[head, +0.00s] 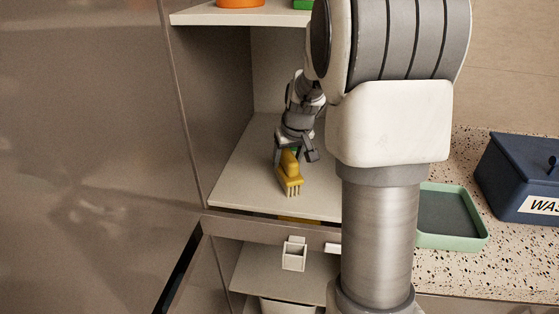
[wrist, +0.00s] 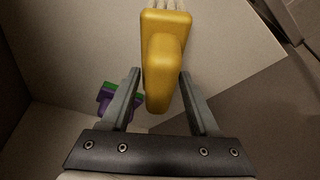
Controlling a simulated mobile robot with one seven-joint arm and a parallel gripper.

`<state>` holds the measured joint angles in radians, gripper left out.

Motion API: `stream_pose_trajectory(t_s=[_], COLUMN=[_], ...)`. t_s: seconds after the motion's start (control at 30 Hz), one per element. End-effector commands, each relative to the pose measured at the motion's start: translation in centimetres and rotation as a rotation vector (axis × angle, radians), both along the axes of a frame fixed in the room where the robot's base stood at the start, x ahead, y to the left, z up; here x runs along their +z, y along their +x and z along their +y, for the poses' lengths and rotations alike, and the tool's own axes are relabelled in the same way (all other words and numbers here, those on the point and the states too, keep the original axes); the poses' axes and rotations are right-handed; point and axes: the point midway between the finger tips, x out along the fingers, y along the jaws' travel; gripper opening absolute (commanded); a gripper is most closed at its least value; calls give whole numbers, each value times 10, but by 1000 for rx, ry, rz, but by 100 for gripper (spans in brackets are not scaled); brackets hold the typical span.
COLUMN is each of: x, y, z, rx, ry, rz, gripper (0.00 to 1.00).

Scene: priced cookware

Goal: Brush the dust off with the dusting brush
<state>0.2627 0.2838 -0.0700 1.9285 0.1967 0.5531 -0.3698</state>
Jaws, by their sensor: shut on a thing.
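A yellow dusting brush (head: 290,180) with pale bristles is in my gripper (head: 298,157) in the head view, over the middle shelf (head: 245,165). In the wrist view the brush (wrist: 165,50) lies between the two fingers of my gripper (wrist: 158,85), with its bristles pointing away at the top edge. The bristles point down toward the shelf board in the head view; I cannot tell whether they touch it. No dust can be made out on the shelf. My arm hides the right part of the shelf.
A green and purple object (wrist: 106,98) is beyond the left finger. An orange item (head: 240,3) sits on the upper shelf. A green tray (head: 452,222) and a dark blue lidded bin (head: 520,175) stand on the speckled counter (head: 455,270) at right. A white holder (head: 294,253) is below the shelf.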

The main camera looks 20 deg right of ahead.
Motion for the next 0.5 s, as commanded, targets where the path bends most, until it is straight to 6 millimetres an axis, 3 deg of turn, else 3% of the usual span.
stream_pose_trajectory(t_s=[0.5], x=[-3], y=[-18], z=[-27], rx=[-2], ry=[0], rz=[-2], gripper=[0])
